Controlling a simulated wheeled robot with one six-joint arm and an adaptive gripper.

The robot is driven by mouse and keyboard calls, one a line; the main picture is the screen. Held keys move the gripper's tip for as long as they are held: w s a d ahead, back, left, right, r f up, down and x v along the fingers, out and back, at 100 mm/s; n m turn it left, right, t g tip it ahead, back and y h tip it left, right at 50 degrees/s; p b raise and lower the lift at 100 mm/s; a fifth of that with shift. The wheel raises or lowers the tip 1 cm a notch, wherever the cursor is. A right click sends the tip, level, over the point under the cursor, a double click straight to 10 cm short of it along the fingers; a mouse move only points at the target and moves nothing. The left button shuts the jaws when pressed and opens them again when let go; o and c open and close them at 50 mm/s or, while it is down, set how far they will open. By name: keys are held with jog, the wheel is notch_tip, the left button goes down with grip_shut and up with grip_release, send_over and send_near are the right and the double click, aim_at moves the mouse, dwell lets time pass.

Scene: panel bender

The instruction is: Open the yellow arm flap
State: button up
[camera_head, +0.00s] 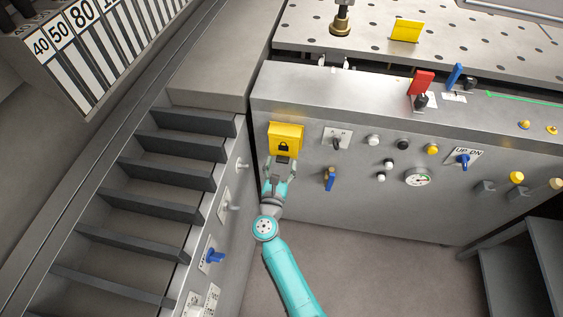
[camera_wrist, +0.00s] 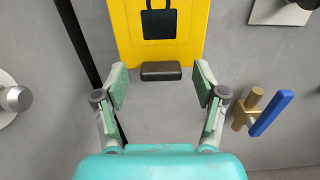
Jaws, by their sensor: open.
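The yellow flap (camera_head: 285,137) with a black padlock mark is on the front face of the grey machine panel. It appears closed. In the wrist view the yellow flap (camera_wrist: 188,42) fills the top middle, with a dark tab (camera_wrist: 161,71) at its lower edge. My gripper (camera_head: 279,170) is just below the flap in the head view. In the wrist view my gripper (camera_wrist: 160,84) is open, with one finger on each side of the dark tab. The fingers look apart from the tab. What lies behind the flap is hidden.
A blue-handled lever (camera_head: 329,179) sticks out right of my gripper; a switch (camera_head: 338,137) is above it. Several knobs and a gauge (camera_head: 418,178) are further right. A stepped rack (camera_head: 160,175) stands at left. The floor (camera_head: 370,270) below the panel is clear.

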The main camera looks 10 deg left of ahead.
jog(key=shift+w+d, duration=0.1)
jog(key=shift+w, duration=0.4)
grip_shut()
jog(key=shift+s, duration=0.15)
